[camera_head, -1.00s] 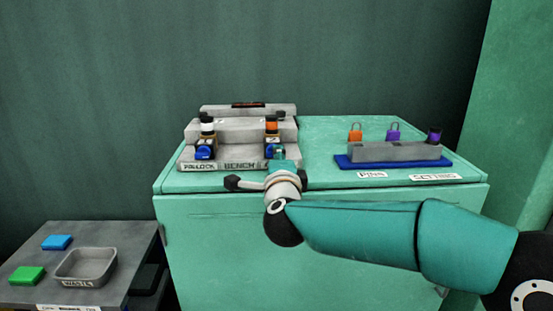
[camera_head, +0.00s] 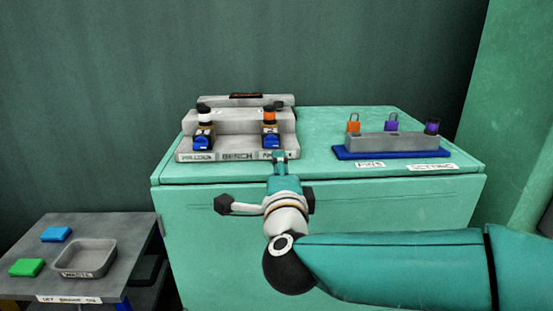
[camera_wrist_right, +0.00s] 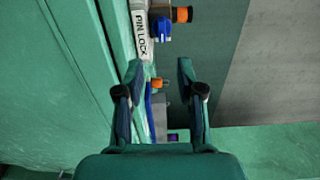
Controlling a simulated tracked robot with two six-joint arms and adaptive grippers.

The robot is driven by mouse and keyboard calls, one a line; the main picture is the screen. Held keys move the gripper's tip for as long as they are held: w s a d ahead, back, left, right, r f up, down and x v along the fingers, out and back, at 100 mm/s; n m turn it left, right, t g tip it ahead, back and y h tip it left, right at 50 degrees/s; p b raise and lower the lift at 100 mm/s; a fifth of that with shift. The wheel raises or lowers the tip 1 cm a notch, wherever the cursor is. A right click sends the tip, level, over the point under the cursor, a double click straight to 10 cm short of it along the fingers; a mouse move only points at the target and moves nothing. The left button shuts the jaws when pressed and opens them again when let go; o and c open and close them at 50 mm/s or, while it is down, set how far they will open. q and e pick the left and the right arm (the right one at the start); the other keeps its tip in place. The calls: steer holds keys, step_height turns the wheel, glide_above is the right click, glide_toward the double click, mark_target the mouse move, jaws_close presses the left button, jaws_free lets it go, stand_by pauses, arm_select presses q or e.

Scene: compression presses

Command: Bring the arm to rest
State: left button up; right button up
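My right arm comes in from the lower right of the head view. Its gripper (camera_head: 280,157) is at the front edge of the stepped grey bench (camera_head: 238,156), just below the blue lock with the orange top (camera_head: 270,140). In the right wrist view the two fingers of the gripper (camera_wrist_right: 160,75) stand apart with nothing held between them. The blue lock with the orange top (camera_wrist_right: 162,28) shows beyond the fingers, apart from them. My left gripper is not in view.
A second blue lock (camera_head: 203,141) with a white and black top stands at the bench's left. A grey block on a blue base (camera_head: 390,154) holds orange and purple pieces at right. A low table (camera_head: 125,226) carries a waste tray (camera_head: 86,271) and blue and green blocks.

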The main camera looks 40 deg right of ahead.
steer(key=shift+v, duration=1.1)
steer(key=shift+f, duration=0.1)
